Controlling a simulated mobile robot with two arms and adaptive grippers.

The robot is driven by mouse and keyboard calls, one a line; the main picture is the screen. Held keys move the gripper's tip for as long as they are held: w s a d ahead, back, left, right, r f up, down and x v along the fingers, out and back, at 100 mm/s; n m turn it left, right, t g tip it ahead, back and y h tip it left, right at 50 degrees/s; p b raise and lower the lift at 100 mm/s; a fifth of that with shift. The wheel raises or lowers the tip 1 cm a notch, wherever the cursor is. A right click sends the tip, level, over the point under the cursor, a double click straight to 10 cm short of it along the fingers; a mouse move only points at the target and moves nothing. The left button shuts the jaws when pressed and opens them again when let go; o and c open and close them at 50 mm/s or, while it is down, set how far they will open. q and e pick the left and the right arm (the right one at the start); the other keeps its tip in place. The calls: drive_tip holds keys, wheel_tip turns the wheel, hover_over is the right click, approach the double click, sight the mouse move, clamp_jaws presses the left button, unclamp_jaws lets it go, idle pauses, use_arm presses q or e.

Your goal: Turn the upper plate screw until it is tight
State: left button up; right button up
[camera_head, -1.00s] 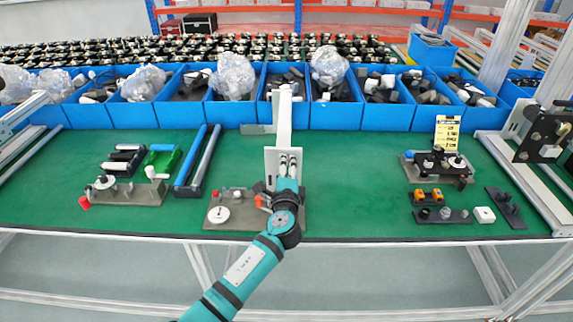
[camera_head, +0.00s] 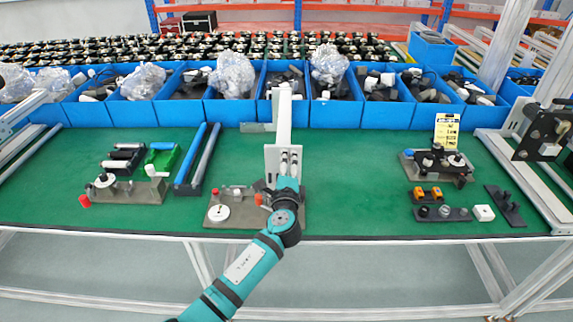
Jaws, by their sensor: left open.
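My teal left arm comes up from the bottom, and its left gripper (camera_head: 290,164) is in front of the white upright plate (camera_head: 271,160) of a fixture. A white post (camera_head: 284,118) rises behind it. The gripper is open. The upper plate screw cannot be made out; the gripper and wrist cover part of the plate. Whether the fingers touch anything is too small to tell. The fixture's grey base (camera_head: 236,222) lies at the table's front edge, with a white round disc (camera_head: 218,213) on it. My right gripper is not in view.
A row of blue bins (camera_head: 334,114) stands along the back of the green table (camera_head: 350,190). A grey fixture (camera_head: 130,192) and blue rollers (camera_head: 190,160) are on the left. A black-topped fixture (camera_head: 438,164) and small parts are on the right.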

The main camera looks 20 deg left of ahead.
use_arm(q)
drive_tip(key=v, duration=1.2)
drive_tip(key=s+f+n+g+h, duration=0.1)
drive_tip(key=s+f+g, duration=0.15)
drive_tip(key=f, duration=0.95)
drive_tip(key=s+f+n+g+h, duration=0.1)
drive_tip(key=s+f+g+h, duration=0.15)
drive_tip(key=f, duration=0.95)
drive_tip(key=s+a+f+n+g+b, duration=0.1)
drive_tip(key=s+f+g, duration=0.1)
drive_tip(key=s+f, duration=0.45)
drive_tip(key=s+a+f+n+g, duration=0.1)
drive_tip(key=s+f+n+g, duration=0.15)
drive_tip(key=f, duration=0.65)
drive_tip(key=s+a+f+n+g, duration=0.1)
drive_tip(key=s+f+n+g, duration=0.1)
drive_tip(key=s+f, duration=0.4)
drive_tip(key=s+a+f+n+g+h+b, duration=0.1)
drive_tip(key=s+f+n, duration=0.3)
drive_tip(key=s, duration=1.3)
drive_tip(key=s+a+f+n+g, duration=0.3)
drive_tip(key=s+f, duration=0.6)
drive_tip(key=s, duration=0.3)
drive_tip(key=shift+g+b, duration=0.3)
drive_tip(key=shift+g, duration=0.15)
